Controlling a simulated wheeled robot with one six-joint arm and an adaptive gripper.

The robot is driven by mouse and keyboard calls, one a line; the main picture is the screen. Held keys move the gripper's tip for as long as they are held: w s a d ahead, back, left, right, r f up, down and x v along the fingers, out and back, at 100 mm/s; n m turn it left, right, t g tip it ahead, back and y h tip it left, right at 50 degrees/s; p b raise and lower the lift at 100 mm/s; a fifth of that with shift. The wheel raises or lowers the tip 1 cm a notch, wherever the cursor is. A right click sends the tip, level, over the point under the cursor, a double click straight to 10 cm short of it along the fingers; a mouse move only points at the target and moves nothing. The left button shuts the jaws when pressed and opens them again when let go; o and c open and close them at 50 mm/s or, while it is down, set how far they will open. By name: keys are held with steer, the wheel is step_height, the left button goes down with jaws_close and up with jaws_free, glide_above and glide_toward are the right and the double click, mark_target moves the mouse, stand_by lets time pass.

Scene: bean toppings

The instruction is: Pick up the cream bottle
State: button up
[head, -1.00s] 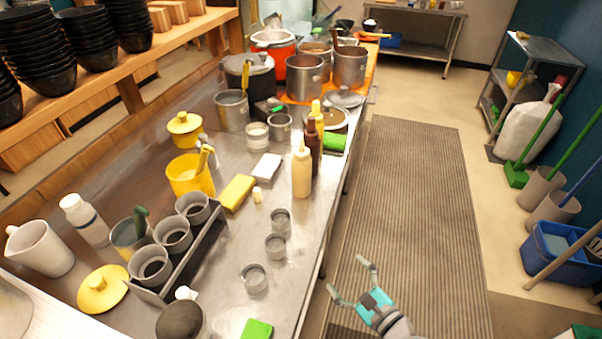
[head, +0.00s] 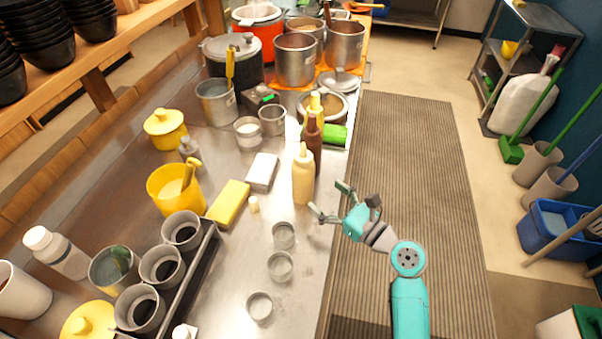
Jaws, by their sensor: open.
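The cream bottle (head: 303,180) is a pale squeeze bottle with a pointed nozzle, upright near the right edge of the steel counter (head: 310,300). A brown bottle (head: 313,142) stands right behind it, with a yellow bottle (head: 316,103) behind that. My gripper (head: 326,202) is open and empty to the right of the cream bottle. Its fingers point left toward the bottle, and I see a gap between them and it. One finger overlaps the counter's edge in the picture.
Small metal cups (head: 281,266) stand in front of the bottle. A yellow sponge (head: 229,203), a white block (head: 262,171) and a small cream cap (head: 253,204) lie to its left. A green sponge (head: 334,135) lies behind. The striped floor mat (head: 415,150) is clear.

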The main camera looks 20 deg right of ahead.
mark_target(302, 178)
steer(key=shift+x, duration=4.15)
steer(key=c, duration=0.9)
